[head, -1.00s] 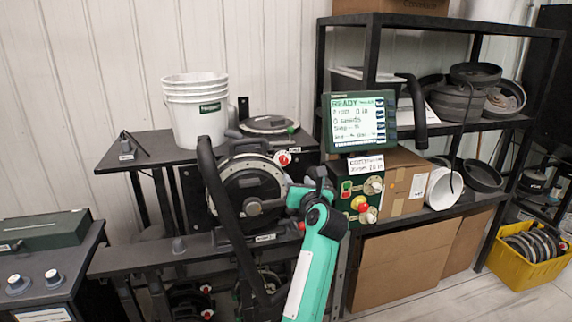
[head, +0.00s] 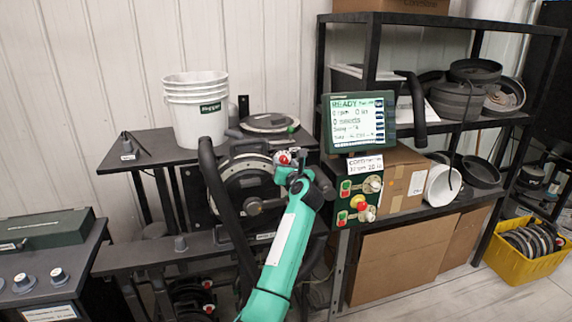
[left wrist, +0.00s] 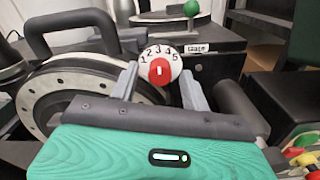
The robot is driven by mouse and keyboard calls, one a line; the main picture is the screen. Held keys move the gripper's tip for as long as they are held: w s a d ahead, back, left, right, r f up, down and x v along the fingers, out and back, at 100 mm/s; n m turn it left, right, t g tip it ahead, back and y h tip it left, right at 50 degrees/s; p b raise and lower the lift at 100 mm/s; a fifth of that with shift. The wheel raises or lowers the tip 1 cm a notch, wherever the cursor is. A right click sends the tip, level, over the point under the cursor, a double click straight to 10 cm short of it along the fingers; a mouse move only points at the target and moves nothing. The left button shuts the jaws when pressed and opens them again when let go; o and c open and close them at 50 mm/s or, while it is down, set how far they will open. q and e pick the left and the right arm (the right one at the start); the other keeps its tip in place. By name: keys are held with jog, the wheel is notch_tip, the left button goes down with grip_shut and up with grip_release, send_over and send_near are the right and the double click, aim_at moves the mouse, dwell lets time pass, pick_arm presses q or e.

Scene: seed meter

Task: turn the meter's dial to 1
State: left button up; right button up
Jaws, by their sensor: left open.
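The meter's dial (left wrist: 147,56) is a small white disc printed 1 to 5 with a red knob (left wrist: 159,71) at its centre. A short white mark on the knob looks about upright, near 3. In the head view the red knob (head: 284,158) sits at the upper right of the round seed meter (head: 235,180). My left gripper (left wrist: 160,77) is open, its grey fingers on either side of the dial in the wrist view; contact cannot be told. In the head view my left gripper (head: 292,168) is close by the dial. My right gripper is not in view.
A black curved hose (head: 213,185) stands left of my left arm. A screen (head: 358,122) reading READY and a button panel (head: 357,203) stand to the right. White buckets (head: 197,115) stand on the black bench behind. A shelf with boxes is further right.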

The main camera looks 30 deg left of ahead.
pick_arm(q)
jog(key=shift+c, duration=0.5)
jog(key=c, duration=0.9)
pick_arm(e)
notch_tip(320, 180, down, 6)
jog(key=b, duration=0.6)
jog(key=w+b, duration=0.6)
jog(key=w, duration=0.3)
pick_arm(q)
jog(key=shift+n+b, duration=1.8)
jog(key=shift+n, duration=4.2)
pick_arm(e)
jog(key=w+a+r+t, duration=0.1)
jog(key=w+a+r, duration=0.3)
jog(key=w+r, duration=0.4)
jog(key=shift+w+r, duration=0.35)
